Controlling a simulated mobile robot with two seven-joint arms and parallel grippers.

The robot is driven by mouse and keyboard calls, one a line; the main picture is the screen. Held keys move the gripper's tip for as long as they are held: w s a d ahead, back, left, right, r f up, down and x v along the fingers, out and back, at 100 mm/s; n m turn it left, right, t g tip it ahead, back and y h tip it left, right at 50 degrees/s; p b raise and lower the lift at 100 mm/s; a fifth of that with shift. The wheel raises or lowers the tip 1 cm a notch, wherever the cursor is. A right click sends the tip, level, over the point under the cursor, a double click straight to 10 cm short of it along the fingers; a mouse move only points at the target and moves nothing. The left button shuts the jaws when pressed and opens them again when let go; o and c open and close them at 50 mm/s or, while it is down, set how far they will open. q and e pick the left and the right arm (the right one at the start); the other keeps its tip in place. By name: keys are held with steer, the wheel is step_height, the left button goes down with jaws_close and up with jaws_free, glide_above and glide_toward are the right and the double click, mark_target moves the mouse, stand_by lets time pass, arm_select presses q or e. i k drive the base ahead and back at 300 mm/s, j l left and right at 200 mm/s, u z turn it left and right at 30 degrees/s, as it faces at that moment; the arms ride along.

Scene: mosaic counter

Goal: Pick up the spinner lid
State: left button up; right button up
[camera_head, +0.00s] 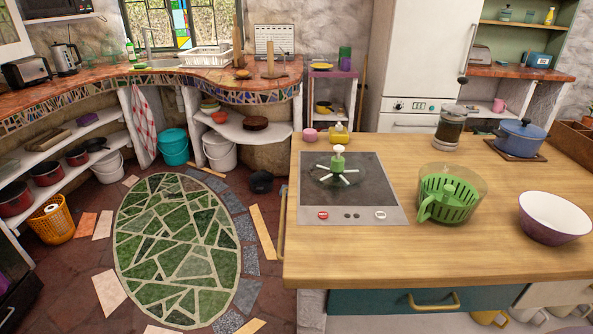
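What looks like the spinner lid (338,168) lies on the dark glass top of the cooktop. It has a green hub, a pale round knob on top and light spokes spreading out low around it. Whether a clear disc surrounds the spokes is hard to tell. The salad spinner bowl (475,180) stands to its right on the wooden counter. It is clear, has no lid on it, and holds a green slotted basket (448,200). Neither of my grippers is in view.
The cooktop (385,205) sits near the left edge of the wooden counter (440,255). A pink cup (310,135) and yellow item (339,134) are behind the cooktop. The front counter is clear.

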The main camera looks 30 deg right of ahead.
mark_target(328, 170)
steer(key=i+j+u, duration=0.2)
steer(key=j+u, duration=0.2)
steer(key=i+j+u, duration=0.25)
steer(key=u, duration=0.2)
steer(key=i+j+z, duration=0.2)
steer(key=i, duration=0.2)
steer(key=i+j+z, duration=0.2)
steer(key=i+z, duration=0.2)
steer(key=z, duration=0.25)
steer(key=i+j+z, duration=0.1)
steer(key=z, duration=0.35)
steer(key=i+j+z, duration=0.2)
steer(key=z, duration=0.2)
steer(key=i+z, duration=0.2)
steer(key=z, duration=0.2)
steer(key=i+j+z, duration=0.1)
steer(key=z, duration=0.35)
steer(key=i+j+z, duration=0.2)
steer(key=z, duration=0.2)
steer(key=i+j+z, duration=0.2)
steer(key=z, duration=0.3)
steer(key=i+j+z, duration=0.25)
steer(key=z, duration=0.2)
